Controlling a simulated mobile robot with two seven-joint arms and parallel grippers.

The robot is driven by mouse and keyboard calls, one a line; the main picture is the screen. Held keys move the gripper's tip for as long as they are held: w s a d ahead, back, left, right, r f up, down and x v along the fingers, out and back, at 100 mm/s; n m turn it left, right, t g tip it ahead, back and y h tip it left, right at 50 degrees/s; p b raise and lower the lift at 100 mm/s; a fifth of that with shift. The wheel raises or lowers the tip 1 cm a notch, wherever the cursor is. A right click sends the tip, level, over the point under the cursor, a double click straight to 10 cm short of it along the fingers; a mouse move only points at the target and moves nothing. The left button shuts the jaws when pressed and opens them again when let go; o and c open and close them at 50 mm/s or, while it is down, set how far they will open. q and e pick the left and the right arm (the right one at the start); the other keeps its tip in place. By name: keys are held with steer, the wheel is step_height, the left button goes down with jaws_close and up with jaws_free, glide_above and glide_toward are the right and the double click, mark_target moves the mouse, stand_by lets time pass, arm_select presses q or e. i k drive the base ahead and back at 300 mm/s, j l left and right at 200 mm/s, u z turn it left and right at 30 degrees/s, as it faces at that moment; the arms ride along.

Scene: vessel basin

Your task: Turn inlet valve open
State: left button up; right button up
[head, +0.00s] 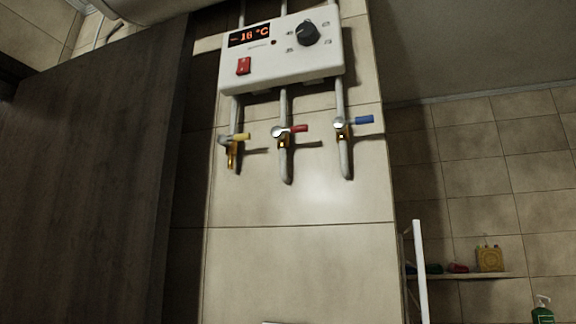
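Three pipes with valves run below a white control box (283,47) on a tiled column. The left valve has a yellow handle (240,137), the middle one a red handle (299,129), and the right one a blue handle (364,119). All three handles point to the right, across their pipes. The frame does not show which valve is the inlet. Neither of my grippers is in view.
The box has a display reading about 16 °C, a red switch (244,66) and a black knob (307,33). A dark panel (95,165) stands at left. A shelf (465,276) with small items and a white post (420,270) are at lower right. The wall below the valves is clear.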

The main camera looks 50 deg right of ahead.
mark_target(340, 124)
steer(key=j+z, duration=0.1)
steer(key=z, duration=1.65)
steer(key=j+z, duration=0.2)
steer(key=j, duration=0.25)
steer(key=i, duration=0.05)
